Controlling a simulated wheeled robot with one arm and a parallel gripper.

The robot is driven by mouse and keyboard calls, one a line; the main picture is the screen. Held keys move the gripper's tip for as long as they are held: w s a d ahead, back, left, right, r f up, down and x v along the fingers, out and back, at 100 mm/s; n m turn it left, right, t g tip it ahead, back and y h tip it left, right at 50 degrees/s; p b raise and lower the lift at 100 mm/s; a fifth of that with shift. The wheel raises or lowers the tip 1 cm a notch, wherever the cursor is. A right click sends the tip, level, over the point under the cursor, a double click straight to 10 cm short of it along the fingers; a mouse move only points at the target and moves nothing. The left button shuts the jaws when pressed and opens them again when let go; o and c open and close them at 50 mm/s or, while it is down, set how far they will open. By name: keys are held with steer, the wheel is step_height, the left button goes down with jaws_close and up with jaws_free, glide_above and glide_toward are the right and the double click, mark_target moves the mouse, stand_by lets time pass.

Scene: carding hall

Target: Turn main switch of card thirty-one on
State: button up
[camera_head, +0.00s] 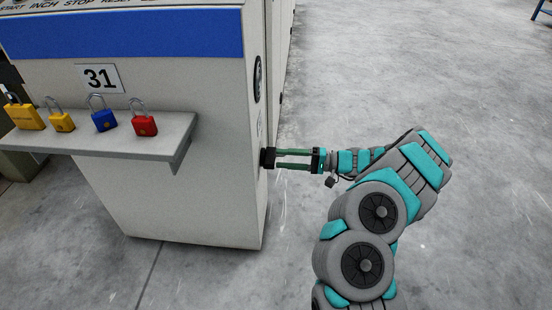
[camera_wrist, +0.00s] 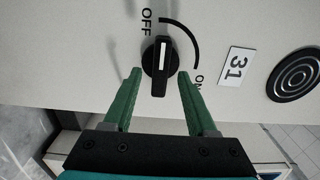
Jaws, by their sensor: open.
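The main switch is a black rotary knob (camera_wrist: 160,62) with a white line on its face, on the card's pale panel in the wrist view. The white line points up, toward the OFF label (camera_wrist: 147,20); the ON label (camera_wrist: 198,80) lies to the lower right, at the end of a black arc. My gripper (camera_wrist: 160,78) is open, its green fingers on either side of the knob with gaps between. In the head view my gripper (camera_head: 280,158) reaches the card's right side at the black switch (camera_head: 267,158). Card thirty-one (camera_head: 190,195) carries a 31 plate (camera_head: 100,78).
A shelf (camera_head: 160,138) on the card's front holds several padlocks, among them a red one (camera_head: 145,125) and a blue one (camera_head: 104,120). A round black ringed fitting (camera_wrist: 296,74) sits beside a 31 plate (camera_wrist: 236,66) in the wrist view.

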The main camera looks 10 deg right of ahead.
mark_target(269, 158)
steer(key=x, duration=0.2)
steer(key=shift+w+a, duration=0.1)
steer(key=shift+a, duration=0.3)
steer(key=shift+c, duration=0.3)
jaws_close()
